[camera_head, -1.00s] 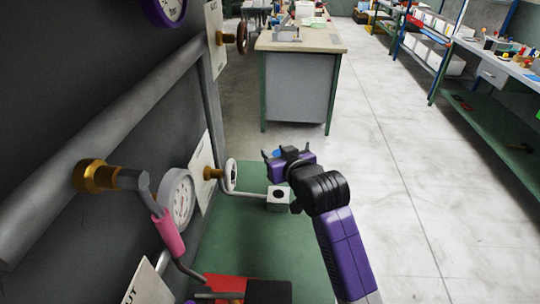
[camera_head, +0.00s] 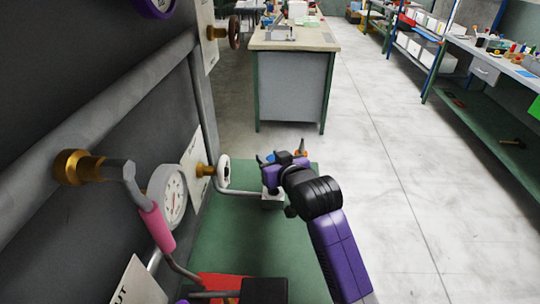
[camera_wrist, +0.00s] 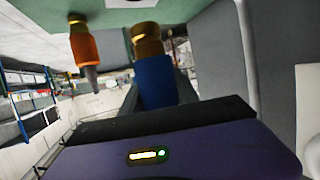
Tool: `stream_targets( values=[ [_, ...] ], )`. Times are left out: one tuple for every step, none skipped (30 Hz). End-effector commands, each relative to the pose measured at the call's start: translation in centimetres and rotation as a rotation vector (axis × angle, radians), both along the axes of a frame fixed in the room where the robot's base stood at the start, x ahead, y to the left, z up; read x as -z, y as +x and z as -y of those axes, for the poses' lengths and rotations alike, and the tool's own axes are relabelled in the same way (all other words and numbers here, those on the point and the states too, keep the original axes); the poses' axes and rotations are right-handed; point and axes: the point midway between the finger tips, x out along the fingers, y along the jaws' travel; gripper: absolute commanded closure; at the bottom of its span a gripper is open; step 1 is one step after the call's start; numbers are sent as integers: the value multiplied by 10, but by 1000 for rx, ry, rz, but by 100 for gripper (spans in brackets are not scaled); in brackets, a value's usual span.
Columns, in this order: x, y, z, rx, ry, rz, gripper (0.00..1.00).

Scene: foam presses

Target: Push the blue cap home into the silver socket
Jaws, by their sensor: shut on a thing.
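My gripper (camera_head: 286,160), purple and black, is in the middle of the head view, over or beside the pale silver block (camera_head: 272,203), which it partly hides. In the wrist view a blue cap (camera_wrist: 155,82) with a brass end (camera_wrist: 147,40) stands between my fingers; my gripper is shut on it. A bit of blue (camera_head: 270,158) also shows at the gripper in the head view. The block's pale face with a dark hole, the silver socket (camera_wrist: 132,3), is cut off at the top of the wrist view. I cannot tell whether the cap touches it.
An orange piece with a grey tip (camera_wrist: 84,48) is close beside the blue cap; it also shows behind my gripper in the head view (camera_head: 301,150). A white handwheel (camera_head: 223,171), a gauge (camera_head: 172,196) and a pink-sleeved lever (camera_head: 160,230) are at left. Floor is clear at right.

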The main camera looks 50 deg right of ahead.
Motion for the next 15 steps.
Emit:
stream_targets(
  values=[
    [7,0,0,0,0,1,100],
    [10,0,0,0,0,1,100],
    [13,0,0,0,-1,2,100],
    [16,0,0,-1,-1,2,100],
    [18,0,0,-1,-1,2,100],
    [20,0,0,-1,-1,2,100],
    [22,0,0,-1,-1,2,100],
    [24,0,0,-1,-1,2,100],
    [25,0,0,-1,-1,2,100],
    [26,0,0,-1,-1,2,100],
    [27,0,0,-1,-1,2,100],
    [27,0,0,-1,-1,2,100],
    [27,0,0,-1,-1,2,100],
    [27,0,0,-1,-1,2,100],
    [27,0,0,-1,-1,2,100]
  ],
)
